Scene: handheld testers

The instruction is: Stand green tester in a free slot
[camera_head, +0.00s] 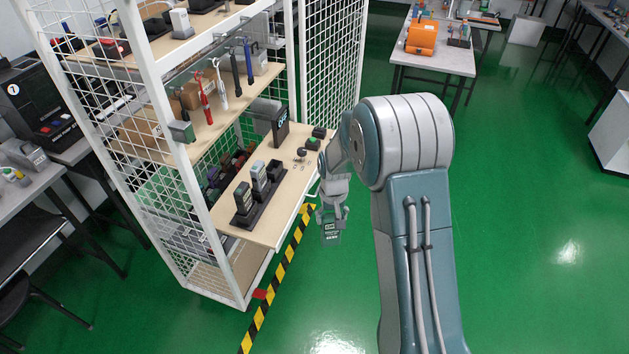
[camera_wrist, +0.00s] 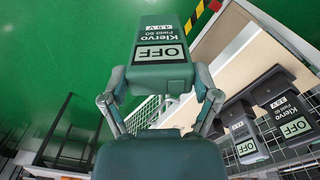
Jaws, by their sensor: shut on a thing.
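The green tester (camera_head: 330,236) hangs in my gripper (camera_head: 331,213), in front of the shelf and clear of it. In the wrist view the green tester (camera_wrist: 160,72) fills the upper middle, with an "OFF" screen and "Klervo" label, upside down in the picture; my gripper's fingers (camera_wrist: 162,84) press on both sides of it. A black slotted rack (camera_head: 257,214) lies on the pull-out shelf.
The wooden shelf (camera_head: 285,196) sits in a white wire-mesh frame. A black labelled box (camera_head: 280,128) and a green-topped item (camera_head: 313,144) stand at its far end. Tools hang above, under a higher shelf. Open green floor (camera_head: 540,220) lies to the right.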

